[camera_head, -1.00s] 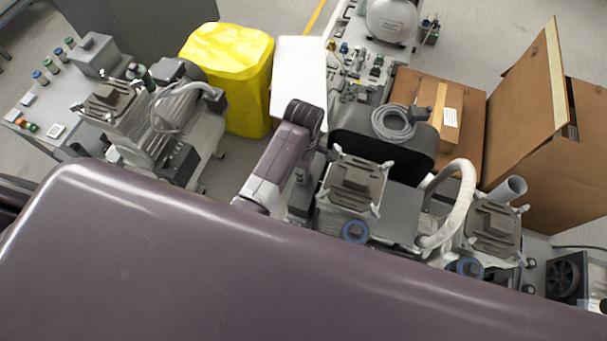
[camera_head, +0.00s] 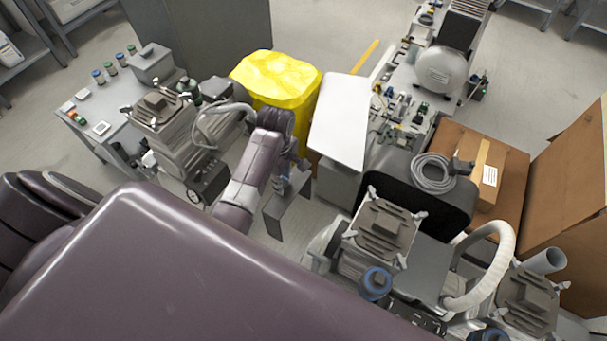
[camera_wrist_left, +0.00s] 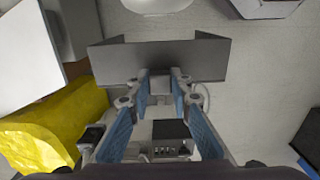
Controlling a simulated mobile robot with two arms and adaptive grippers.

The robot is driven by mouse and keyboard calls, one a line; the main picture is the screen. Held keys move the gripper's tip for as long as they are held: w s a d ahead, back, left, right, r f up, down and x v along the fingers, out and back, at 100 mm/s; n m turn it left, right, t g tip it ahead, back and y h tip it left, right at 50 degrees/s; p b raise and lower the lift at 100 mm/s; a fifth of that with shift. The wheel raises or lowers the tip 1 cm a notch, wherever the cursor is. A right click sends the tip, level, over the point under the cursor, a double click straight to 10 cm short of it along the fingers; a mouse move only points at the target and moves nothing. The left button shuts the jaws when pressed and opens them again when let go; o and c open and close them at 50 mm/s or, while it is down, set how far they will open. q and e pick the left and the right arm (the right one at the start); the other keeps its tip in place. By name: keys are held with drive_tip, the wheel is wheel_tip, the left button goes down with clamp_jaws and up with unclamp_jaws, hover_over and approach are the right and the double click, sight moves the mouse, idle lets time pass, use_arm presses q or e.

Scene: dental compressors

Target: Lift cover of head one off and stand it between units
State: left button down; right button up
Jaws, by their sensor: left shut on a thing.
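My left gripper (camera_head: 285,182) is shut on a grey bent sheet-metal cover (camera_head: 287,212), held upright in the gap between the compressor units. In the left wrist view the cover (camera_wrist_left: 158,60) spans the space ahead of my left fingertips (camera_wrist_left: 160,80), with side flanges. The middle compressor head (camera_head: 385,230), finned and grey-brown, is to the right of the cover, apart from it. Another head (camera_head: 530,298) sits further right. The left unit (camera_head: 175,125) stands left of my arm. Whether the cover touches the floor cannot be told. My right gripper is not in view.
A yellow-covered bin (camera_head: 275,80) and a white panel (camera_head: 342,118) stand behind the gap. Cardboard boxes (camera_head: 570,190) are at the right. A coiled grey hose (camera_head: 432,172) lies on a black casing. Grey floor shows between the units.

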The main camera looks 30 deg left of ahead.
use_arm(q)
drive_tip(key=a+r+p, duration=0.3)
drive_tip(key=r+p, duration=0.9)
drive_tip(key=p, duration=0.3)
idle(0.8)
drive_tip(key=shift+w+a+r, duration=0.1)
drive_tip(key=shift+w, duration=0.05)
